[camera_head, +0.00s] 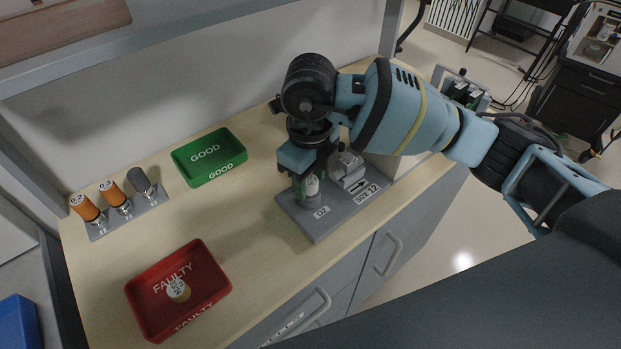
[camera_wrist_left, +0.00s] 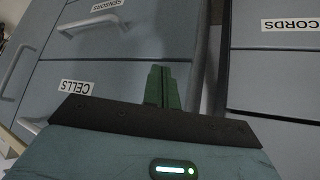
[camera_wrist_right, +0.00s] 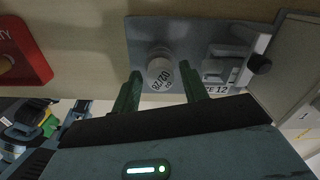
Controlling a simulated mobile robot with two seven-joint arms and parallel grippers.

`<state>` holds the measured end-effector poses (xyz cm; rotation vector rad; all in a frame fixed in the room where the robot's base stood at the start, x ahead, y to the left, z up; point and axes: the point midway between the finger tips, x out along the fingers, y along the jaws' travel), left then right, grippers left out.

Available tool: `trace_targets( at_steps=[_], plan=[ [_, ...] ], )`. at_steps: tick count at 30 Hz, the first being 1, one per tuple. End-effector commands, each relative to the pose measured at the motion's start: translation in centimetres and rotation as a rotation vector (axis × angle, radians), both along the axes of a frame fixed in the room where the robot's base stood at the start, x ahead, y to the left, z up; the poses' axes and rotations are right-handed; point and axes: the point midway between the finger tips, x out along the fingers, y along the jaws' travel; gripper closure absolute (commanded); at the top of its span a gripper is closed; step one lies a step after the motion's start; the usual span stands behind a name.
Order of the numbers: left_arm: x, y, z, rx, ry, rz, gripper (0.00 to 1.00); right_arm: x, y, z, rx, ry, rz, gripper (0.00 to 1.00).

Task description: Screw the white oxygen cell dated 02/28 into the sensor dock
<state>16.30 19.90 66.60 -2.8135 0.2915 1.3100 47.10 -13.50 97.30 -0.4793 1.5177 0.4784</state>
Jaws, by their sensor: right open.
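The white oxygen cell (camera_wrist_right: 159,66) stands upright at the sensor dock (camera_wrist_right: 145,32), with 02/28 printed on its top face. My right gripper (camera_wrist_right: 158,88) is open, its green fingers on either side of the cell with gaps showing. In the head view my right gripper (camera_head: 309,186) reaches down over the dock's O2 end and hides much of the cell. I cannot tell how deep the cell sits in the thread. My left gripper (camera_wrist_left: 163,88) has its green fingers together and empty, in front of drawers.
A red FAULTY tray (camera_head: 205,247) holds one cell (camera_head: 178,290). A green GOOD tray (camera_head: 181,157) is empty. A rack (camera_head: 97,232) at the left holds two orange cells (camera_head: 112,193) and a grey one (camera_head: 139,180). The bench between the trays and dock is clear.

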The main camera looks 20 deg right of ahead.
Motion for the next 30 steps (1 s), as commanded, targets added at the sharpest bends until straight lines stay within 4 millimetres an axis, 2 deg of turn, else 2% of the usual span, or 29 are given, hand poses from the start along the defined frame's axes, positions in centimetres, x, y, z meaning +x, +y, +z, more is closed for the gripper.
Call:
trace_targets(
  at_steps=[25,30],
  plan=[
    [0.47,-0.03,0.66,-0.001,-0.014,0.001,1.00,0.06,-0.07,0.14,0.000,-0.001,-0.001,0.56],
    [0.46,-0.03,0.65,-0.001,-0.013,0.001,1.00,0.05,-0.07,0.15,0.000,-0.001,-0.001,0.77]
  ],
)
